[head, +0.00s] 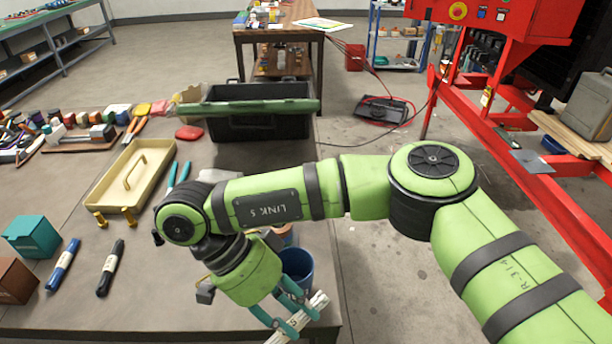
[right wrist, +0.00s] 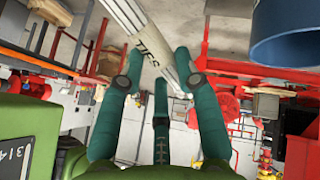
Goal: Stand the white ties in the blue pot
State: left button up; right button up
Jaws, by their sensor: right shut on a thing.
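The white ties (head: 300,318) are a thin pale bundle marked TIES. My right gripper (head: 284,314) is shut on the bundle and holds it tilted near the front edge of the table. The ties (right wrist: 148,42) also show between the teal fingers in the right wrist view. The blue pot (head: 300,262) stands at the table's right side, just behind the gripper and partly hidden by its fingers. The pot's rim (right wrist: 290,45) shows at the upper right of the right wrist view, apart from the ties. My left gripper is not in view.
A reddish cup (head: 284,234) stands behind the pot, partly hidden by my arm. A cream tray (head: 130,182), a blue marker (head: 63,265), a black marker (head: 110,268) and a teal box (head: 32,236) are to the left. A black crate (head: 260,128) stands farther back.

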jog(key=a+r+m+g+y+p, duration=0.7)
jog(key=a+r+m+g+y, duration=0.3)
jog(key=m, duration=1.1)
jog(key=w+d+r+m+t+y+p, duration=0.2)
jog(key=w+r+m+t+y+p, duration=0.1)
jog(key=m+t+y, duration=0.5)
jog(key=w+d+r+m+t+y+p, duration=0.2)
jog(key=w+r+m+t+y+p, duration=0.25)
jog(key=m, duration=0.65)
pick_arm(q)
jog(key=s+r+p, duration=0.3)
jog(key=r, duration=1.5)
pick_arm(e)
jog(key=w+d+f+m+t, duration=0.3)
jog(key=d+f+m+t, duration=0.2)
jog(key=d+m+t, duration=0.4)
pick_arm(q)
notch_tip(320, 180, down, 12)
jog(key=b, duration=1.1)
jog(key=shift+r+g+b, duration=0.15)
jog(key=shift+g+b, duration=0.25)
pick_arm(e)
jog(key=shift+n, duration=0.8)
jog(key=shift+w+a+f, duration=0.1)
jog(key=shift+a+f, duration=0.05)
jog(key=shift+f, duration=3.05)
jog(key=shift+w+a+f, duration=0.1)
jog(key=shift+f, duration=3.1)
